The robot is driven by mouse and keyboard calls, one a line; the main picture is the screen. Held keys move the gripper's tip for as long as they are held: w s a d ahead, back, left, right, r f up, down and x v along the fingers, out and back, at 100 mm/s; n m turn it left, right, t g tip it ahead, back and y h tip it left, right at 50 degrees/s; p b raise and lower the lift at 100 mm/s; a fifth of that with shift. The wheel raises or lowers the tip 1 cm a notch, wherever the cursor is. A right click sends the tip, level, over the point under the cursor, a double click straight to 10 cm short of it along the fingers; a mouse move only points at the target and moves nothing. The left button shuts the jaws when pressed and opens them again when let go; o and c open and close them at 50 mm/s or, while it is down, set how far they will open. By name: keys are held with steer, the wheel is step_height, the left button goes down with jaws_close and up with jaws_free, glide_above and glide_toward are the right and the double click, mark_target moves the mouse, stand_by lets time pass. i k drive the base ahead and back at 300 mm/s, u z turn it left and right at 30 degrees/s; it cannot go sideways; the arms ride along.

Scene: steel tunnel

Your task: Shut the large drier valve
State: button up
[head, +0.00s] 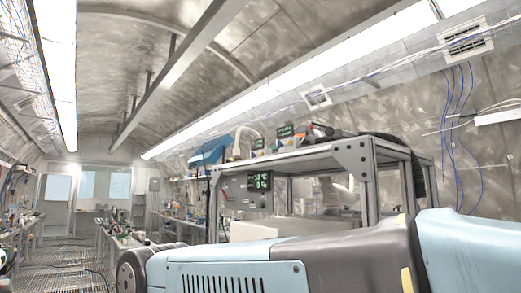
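I cannot make out the large drier valve in the head view. A grey unit with a green-digit display (259,180) is fixed in a metal frame (345,158) at the centre right, and I cannot tell whether it belongs to the drier. My own light-blue and grey arm crosses the lower right and hides what lies behind it. My gripper is not in view.
Small devices with green displays (285,131) stand on top of the frame. Cluttered benches (118,240) line the tunnel. A grated floor aisle (62,262) runs down the left towards a far door (56,200). Blue cables (460,140) hang at the right wall.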

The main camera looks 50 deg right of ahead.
mark_target(278, 144)
steer(key=z, duration=0.4)
steer(key=i, duration=0.95)
steer(key=z, duration=0.75)
steer(key=k, duration=0.8)
steer(key=z, duration=0.15)
steer(key=i, duration=1.05)
steer(key=u, duration=0.05)
